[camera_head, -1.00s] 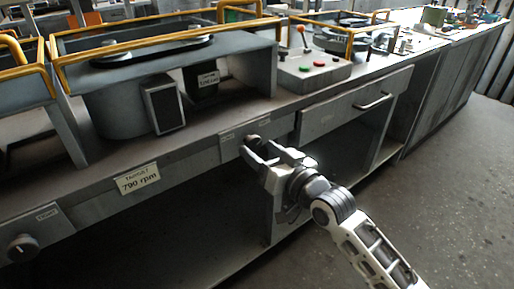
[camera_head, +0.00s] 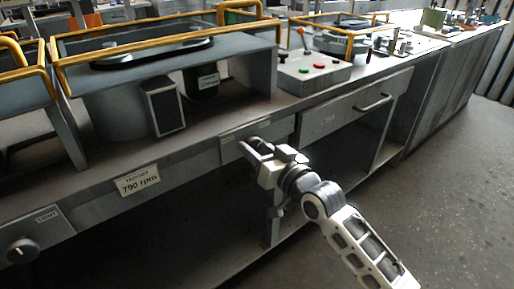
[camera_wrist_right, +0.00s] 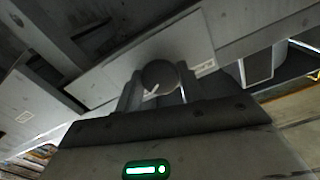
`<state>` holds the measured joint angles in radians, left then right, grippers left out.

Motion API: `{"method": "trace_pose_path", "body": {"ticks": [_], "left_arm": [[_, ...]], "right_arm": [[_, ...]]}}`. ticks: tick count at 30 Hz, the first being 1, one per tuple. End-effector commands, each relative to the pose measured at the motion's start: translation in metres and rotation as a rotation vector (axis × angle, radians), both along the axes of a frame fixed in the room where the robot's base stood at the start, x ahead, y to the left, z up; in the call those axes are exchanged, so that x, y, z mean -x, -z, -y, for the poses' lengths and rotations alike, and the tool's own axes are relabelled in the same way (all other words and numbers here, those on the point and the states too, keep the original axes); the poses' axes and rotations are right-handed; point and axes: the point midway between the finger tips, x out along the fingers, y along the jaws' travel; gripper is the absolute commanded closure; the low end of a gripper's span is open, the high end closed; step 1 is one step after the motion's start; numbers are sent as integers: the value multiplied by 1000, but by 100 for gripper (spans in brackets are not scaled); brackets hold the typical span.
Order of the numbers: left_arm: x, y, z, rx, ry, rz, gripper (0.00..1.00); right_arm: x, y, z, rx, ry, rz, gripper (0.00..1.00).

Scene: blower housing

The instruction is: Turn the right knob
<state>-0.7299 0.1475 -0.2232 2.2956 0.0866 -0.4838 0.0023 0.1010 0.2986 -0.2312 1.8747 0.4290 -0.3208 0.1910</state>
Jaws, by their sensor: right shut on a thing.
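The right knob (camera_wrist_right: 160,75) is a dark round knob with a light pointer mark on a pale panel plate. It shows between the two fingers in the right wrist view. My right gripper (camera_head: 256,149) is at the bench's front panel and shut on this knob, one finger on each side. In the head view the gripper largely hides the knob. Another dark knob (camera_head: 22,250) sits on a plate at the lower left, apart from the gripper. My left gripper is not in view.
A label (camera_head: 137,180) reading "TARGET 790 rpm" is on the bench front. A control box (camera_head: 314,70) with a red-tipped lever and red and green buttons stands on the bench top. A drawer (camera_head: 345,110) with a handle is right of the gripper. The floor at right is clear.

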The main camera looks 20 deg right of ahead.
Motion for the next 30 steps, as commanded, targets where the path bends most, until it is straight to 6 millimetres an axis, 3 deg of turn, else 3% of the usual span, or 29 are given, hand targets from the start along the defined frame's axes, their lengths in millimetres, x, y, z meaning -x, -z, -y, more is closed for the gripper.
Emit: {"method": "trace_pose_path", "body": {"ticks": [8, 30], "left_arm": [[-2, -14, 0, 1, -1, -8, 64], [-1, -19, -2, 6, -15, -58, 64]], "right_arm": [[0, -3, 0, -137, 1, -53, 84], [0, -1, 0, -572, 1, -208, 84]]}}
